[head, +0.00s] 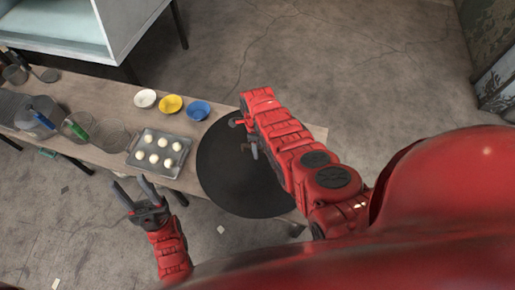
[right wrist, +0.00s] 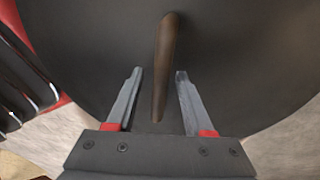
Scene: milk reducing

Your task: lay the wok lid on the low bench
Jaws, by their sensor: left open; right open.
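The wok lid (head: 225,180) is a large dark disc at the right end of the low wooden bench (head: 95,92). It appears to lie flat, its near part reaching past the bench's front edge. My right gripper (head: 246,147) is over the lid, partly hidden by its own arm in the head view. In the right wrist view, the open fingers of my right gripper (right wrist: 158,75) stand either side of the lid's brown handle (right wrist: 163,70), with gaps on both sides. My left gripper (head: 135,190) is open and empty, in front of the bench, left of the lid.
A grey tray (head: 132,160) with several pale round pieces sits left of the lid. White (head: 145,98), yellow (head: 171,104) and blue (head: 198,110) bowls stand behind it. Containers with blue and green handles crowd the bench's left.

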